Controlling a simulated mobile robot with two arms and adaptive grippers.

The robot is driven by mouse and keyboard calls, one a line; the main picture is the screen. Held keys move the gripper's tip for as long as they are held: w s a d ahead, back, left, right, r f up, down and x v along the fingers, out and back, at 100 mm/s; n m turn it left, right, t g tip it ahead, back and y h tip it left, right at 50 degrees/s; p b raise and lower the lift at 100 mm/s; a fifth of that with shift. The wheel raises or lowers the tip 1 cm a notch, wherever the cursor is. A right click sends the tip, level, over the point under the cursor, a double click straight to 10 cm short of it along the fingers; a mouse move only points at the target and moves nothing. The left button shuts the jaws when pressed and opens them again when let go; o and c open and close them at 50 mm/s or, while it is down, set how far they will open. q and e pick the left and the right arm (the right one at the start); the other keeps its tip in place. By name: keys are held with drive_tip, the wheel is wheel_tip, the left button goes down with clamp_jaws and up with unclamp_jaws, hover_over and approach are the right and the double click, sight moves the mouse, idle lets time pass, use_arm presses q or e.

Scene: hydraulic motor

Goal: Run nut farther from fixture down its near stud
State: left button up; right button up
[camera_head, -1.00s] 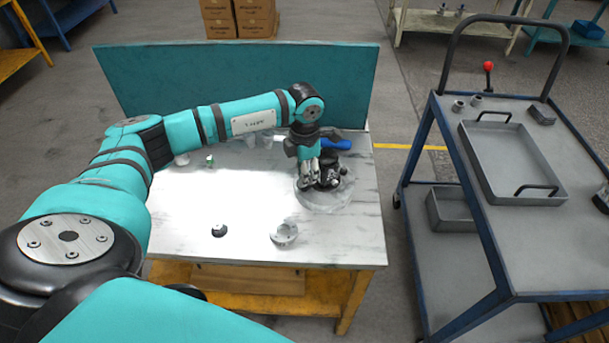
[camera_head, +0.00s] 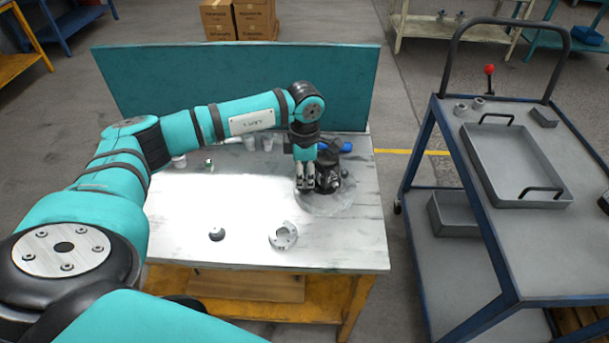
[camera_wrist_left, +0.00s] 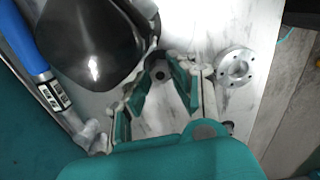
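A dark fixture-like body (camera_head: 328,176) stands on a round, pale base (camera_head: 330,203) at the right of the worktable. It also shows as a large glossy dark shape in the left wrist view (camera_wrist_left: 92,45). My left gripper (camera_head: 306,187) points down close beside its left side. In the left wrist view the gripper's fingers (camera_wrist_left: 163,80) stand apart, with bare table visible between the green pads. A small grey round part with a dark hole (camera_wrist_left: 160,71) lies near the fingertips; I cannot tell whether they touch it. The studs and nuts are too small or hidden to tell apart. My right gripper is not in view.
A grey flange with holes (camera_head: 283,235) and a small dark round part (camera_head: 217,234) lie near the table's front. A blue-handled tool (camera_head: 335,146) lies behind the fixture. A teal panel (camera_head: 200,85) closes the back. A trolley with a grey tray (camera_head: 515,165) stands right.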

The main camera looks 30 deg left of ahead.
use_arm(q)
drive_tip(key=shift+o, duration=0.6)
drive_tip(key=n, duration=0.5)
drive_tip(key=shift+p, duration=0.3)
drive_tip(key=n, duration=0.5)
drive_tip(key=shift+p, duration=0.4)
drive_tip(key=shift+c, duration=0.4)
